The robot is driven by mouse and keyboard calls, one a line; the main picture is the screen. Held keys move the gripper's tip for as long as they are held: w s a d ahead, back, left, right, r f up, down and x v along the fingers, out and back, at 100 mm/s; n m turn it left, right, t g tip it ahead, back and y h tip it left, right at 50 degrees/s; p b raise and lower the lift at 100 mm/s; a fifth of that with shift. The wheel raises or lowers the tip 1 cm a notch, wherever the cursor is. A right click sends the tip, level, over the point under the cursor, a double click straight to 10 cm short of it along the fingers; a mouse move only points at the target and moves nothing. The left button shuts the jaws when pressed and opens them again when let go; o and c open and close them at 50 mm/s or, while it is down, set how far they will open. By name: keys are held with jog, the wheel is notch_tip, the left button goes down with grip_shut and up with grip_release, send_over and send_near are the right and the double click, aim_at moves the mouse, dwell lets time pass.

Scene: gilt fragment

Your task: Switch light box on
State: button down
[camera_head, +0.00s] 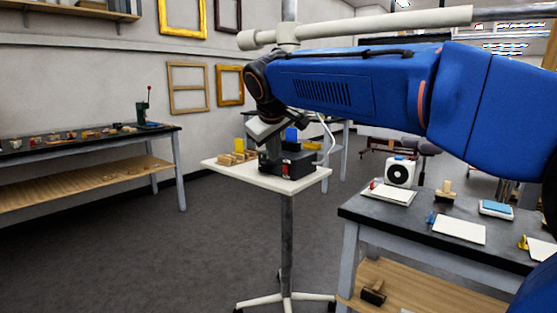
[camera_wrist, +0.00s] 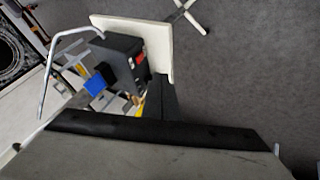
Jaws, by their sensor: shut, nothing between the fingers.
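A black box (camera_head: 297,163) with a red switch (camera_head: 286,169) on its front stands on the small white stand top (camera_head: 250,180). I take it for the light box; no glow shows on it. In the wrist view the dark box (camera_wrist: 118,58) and its red switch (camera_wrist: 139,58) lie beyond my fingers, at the edge of the white board. My gripper (camera_head: 270,160) is shut and empty, pointing down close to the box's left side. It also shows in the wrist view as a dark finger shape (camera_wrist: 162,88). I cannot tell whether it touches the box.
A dark worktable (camera_head: 400,215) with white trays and a white device (camera_head: 401,172) stands at right. A bench (camera_head: 95,142) runs along the left wall. The floor between is clear.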

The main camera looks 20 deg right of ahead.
aim_at(283, 169)
jog(key=x, duration=0.3)
jog(key=d+x, duration=0.1)
jog(key=x, duration=0.3)
jog(key=w+d+r+x, duration=0.1)
jog(key=x, duration=0.2)
jog(key=shift+w+f, duration=0.1)
jog(key=shift+w+d, duration=0.4)
jog(key=shift+d, duration=0.2)
jog(key=shift+w+d+r, duration=0.2)
jog(key=shift+d+r, duration=0.05)
jog(key=shift+d, duration=0.05)
jog(key=shift+a, duration=0.1)
jog(key=shift+r, duration=0.75)
